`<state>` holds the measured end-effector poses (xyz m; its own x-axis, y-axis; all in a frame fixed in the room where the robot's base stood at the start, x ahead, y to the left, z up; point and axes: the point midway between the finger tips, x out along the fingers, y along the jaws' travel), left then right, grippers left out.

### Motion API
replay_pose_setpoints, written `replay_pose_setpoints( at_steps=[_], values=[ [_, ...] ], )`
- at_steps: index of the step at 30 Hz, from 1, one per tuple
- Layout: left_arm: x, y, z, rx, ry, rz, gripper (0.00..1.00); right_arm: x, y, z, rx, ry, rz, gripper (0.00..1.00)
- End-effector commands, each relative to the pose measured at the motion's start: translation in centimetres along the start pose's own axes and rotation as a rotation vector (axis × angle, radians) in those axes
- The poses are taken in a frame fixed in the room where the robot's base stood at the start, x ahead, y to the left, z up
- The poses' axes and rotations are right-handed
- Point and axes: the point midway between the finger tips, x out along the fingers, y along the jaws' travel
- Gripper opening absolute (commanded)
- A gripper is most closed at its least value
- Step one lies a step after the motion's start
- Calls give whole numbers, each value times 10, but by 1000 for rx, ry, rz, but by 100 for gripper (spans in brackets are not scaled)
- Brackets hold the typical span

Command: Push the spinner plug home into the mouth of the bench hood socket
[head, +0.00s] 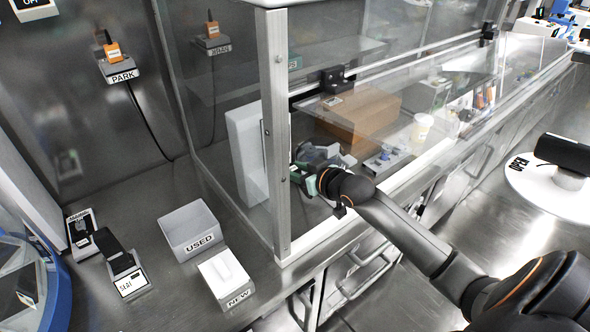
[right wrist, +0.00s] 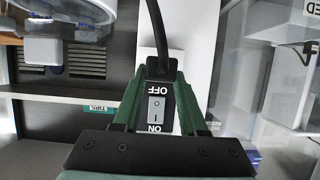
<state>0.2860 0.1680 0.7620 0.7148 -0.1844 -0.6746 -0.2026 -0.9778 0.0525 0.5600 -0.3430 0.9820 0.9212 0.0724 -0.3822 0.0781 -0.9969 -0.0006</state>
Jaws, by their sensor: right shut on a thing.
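My right gripper (head: 312,172) reaches in at the hood front; the frame and glass partly cover it. A black cord leaves the block's far end. An orange plug-like piece (head: 112,51) sits on the PARK holder (head: 122,76) at the back left, with a black cord hanging down. I cannot tell which piece is the spinner plug. I cannot make out the hood socket's mouth. My left gripper is not in view.
A white upright panel (head: 247,150) stands left of the gripper. A brown box (head: 360,118) and a small tray with blue-topped items (head: 388,158) are in the hood. The USED bin (head: 190,229), NEW box (head: 226,279) and SEAT stand (head: 124,272) are on the left bench.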

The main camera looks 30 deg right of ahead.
Motion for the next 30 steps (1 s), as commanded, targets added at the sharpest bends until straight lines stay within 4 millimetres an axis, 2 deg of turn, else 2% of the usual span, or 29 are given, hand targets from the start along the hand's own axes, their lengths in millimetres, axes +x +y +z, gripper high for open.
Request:
replay_pose_setpoints(
  at_steps=[30],
  values=[
    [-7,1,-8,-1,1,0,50,0,0,-1,0,0,0,0]
  ],
)
